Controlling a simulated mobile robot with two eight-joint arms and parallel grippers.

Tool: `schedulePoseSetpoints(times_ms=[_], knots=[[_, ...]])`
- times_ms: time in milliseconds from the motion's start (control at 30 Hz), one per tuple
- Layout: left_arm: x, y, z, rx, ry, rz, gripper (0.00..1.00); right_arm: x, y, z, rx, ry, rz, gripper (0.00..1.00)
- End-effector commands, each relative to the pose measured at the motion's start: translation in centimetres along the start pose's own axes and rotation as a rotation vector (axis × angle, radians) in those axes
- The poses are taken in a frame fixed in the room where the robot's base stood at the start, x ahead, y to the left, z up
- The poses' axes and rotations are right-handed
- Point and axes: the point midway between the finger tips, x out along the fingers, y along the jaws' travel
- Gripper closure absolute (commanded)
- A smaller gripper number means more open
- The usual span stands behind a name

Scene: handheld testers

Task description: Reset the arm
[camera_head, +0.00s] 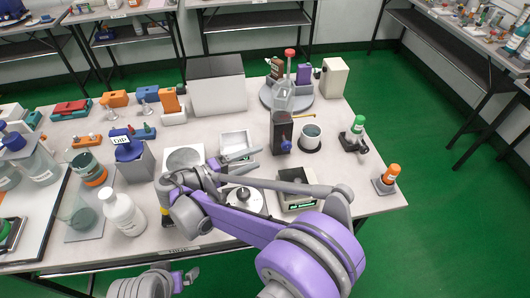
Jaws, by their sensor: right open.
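My right arm (290,245), purple and grey, reaches in from the lower right over the front of the table.
The grey table (330,215) is crowded. A green-capped tester (355,132) and an orange-capped tester (388,178) stand near the right edge. Green floor lies beyond.

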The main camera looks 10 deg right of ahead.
Motion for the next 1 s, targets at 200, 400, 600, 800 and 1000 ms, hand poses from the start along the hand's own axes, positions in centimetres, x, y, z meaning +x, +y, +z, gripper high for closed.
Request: schedulePoseSetpoints(times_ms=[200,400,600,800,1000], knots=[[-0.1,0.0,0.0,0.0,0.0,0.0,0.0,-0.9,0.0,0.0,0.0,-0.001,0.0,0.31],[-0.1,0.0,0.0,0.0,0.0,0.0,0.0,-0.8,0.0,0.0,0.0,-0.001,0.0,0.31],[-0.1,0.0,0.0,0.0,0.0,0.0,0.0,-0.8,0.0,0.0,0.0,-0.001,0.0,0.31],[-2.9,0.0,-1.2,0.0,0.01,0.0,0.0,-1.3,3.3,0.1,0.009,0.001,0.004,0.31],[-9.5,0.0,-5.0,0.0,0.035,0.0,0.0,-2.4,11.4,-0.4,0.032,0.004,0.014,0.31]])
